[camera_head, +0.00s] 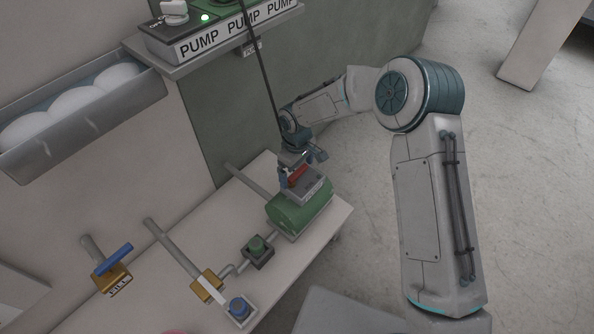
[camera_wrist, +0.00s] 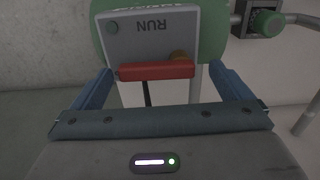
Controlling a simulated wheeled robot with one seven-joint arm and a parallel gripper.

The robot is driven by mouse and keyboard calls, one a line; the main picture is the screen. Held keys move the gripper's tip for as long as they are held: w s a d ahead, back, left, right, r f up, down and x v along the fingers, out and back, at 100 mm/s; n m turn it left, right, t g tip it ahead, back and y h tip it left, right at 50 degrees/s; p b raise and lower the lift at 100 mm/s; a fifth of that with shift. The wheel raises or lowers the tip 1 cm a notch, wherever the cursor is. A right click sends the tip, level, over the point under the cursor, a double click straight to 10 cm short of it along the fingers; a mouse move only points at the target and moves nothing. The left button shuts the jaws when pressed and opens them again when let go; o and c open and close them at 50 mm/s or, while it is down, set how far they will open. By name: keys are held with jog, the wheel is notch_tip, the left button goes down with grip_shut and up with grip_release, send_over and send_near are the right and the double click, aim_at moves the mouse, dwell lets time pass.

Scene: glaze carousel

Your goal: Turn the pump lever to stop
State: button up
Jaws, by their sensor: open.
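The pump lever (camera_head: 298,175) is a red handle on a grey switch box on top of the green pump body (camera_head: 300,212). In the wrist view the red lever (camera_wrist: 156,71) lies crosswise below the word RUN on the box plate (camera_wrist: 153,38). The word appears upside down there. My gripper (camera_wrist: 160,84) is open, with one blue finger at each side of the lever and a visible gap to both ends. In the head view my gripper (camera_head: 300,172) is at the switch box and partly hides it. Any other marking on the box is not readable.
A PUMP-labelled panel (camera_head: 240,30) is above, with a dark cord hanging down. A grey bin (camera_head: 85,120) is at left.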

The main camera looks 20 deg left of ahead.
aim_at(296, 173)
notch_tip(296, 173, up, 14)
jog(key=p, duration=0.4)
jog(key=shift+f, duration=0.25)
jog(key=shift+s, duration=0.1)
jog(key=s+d+r+m+t+h+p, duration=0.15)
jog(key=d+r+m+p, duration=0.45)
jog(key=d+r+p, duration=1.25)
jog(key=s+d+r+m+p, duration=0.3)
jog(key=s+d+r, duration=0.5)
jog(key=r, duration=0.4)
jog(key=s+d+r+m+t+y+p, duration=0.1)
jog(key=s+d+r+m+p, duration=0.2)
jog(key=s+d+r+m, duration=0.2)
jog(key=s+d+r, duration=0.3)
jog(key=d+r, duration=0.3)
jog(key=r, duration=0.1)
jog(key=shift+d+m+p, duration=0.3)
jog(key=shift+m+p, duration=0.1)
